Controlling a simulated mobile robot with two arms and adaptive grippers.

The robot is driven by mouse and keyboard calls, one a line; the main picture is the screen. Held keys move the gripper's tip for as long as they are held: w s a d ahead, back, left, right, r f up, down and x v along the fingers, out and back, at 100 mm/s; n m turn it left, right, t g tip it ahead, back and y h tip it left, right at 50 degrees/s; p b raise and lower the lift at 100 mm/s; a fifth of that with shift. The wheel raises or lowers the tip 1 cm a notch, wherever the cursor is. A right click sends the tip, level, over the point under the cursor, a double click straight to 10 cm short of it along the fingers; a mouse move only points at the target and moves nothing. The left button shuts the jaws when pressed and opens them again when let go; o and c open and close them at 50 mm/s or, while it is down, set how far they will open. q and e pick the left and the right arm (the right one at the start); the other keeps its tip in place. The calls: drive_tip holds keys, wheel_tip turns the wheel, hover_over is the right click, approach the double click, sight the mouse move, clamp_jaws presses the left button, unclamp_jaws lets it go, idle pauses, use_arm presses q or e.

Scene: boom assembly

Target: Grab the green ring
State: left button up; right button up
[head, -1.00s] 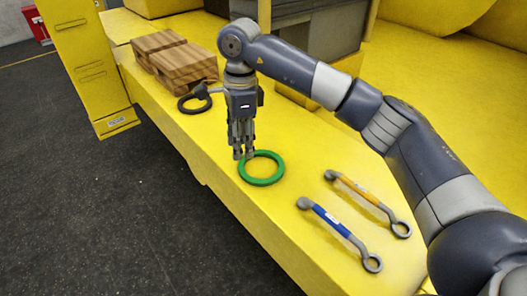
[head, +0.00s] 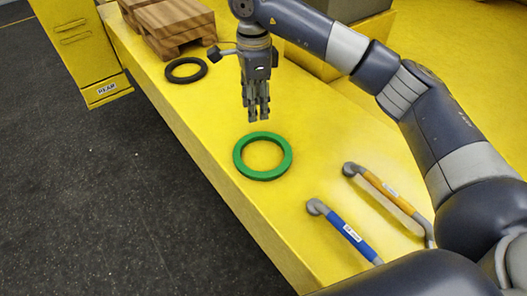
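The green ring (head: 241,169) lies flat on the yellow surface (head: 225,122), near its left edge. My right gripper (head: 257,117) points down just behind the ring and looks a little above the surface, apart from the ring. Its fingers look close together, seen from the side, so I cannot tell whether they are open or shut. I see nothing held between them. My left gripper is not in view; nothing hides the ring.
A black ring (head: 173,77) lies behind, next to wooden blocks (head: 176,27). A yellow post (head: 88,50) stands at the left. The surface drops to the dark floor (head: 90,190).

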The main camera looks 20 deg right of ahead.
sight(256, 135)
drive_tip(key=f, duration=0.2)
drive_tip(key=f+p, duration=0.1)
drive_tip(key=f, duration=0.1)
drive_tip(key=shift+s, duration=0.3)
drive_tip(key=f+p, duration=0.1)
drive_tip(key=f, duration=0.2)
drive_tip(key=f+p, duration=0.1)
drive_tip(key=f, duration=0.1)
drive_tip(key=shift+w+p, duration=0.3)
drive_tip(key=shift+w, duration=0.05)
drive_tip(key=shift+f, duration=0.2)
clamp_jaws()
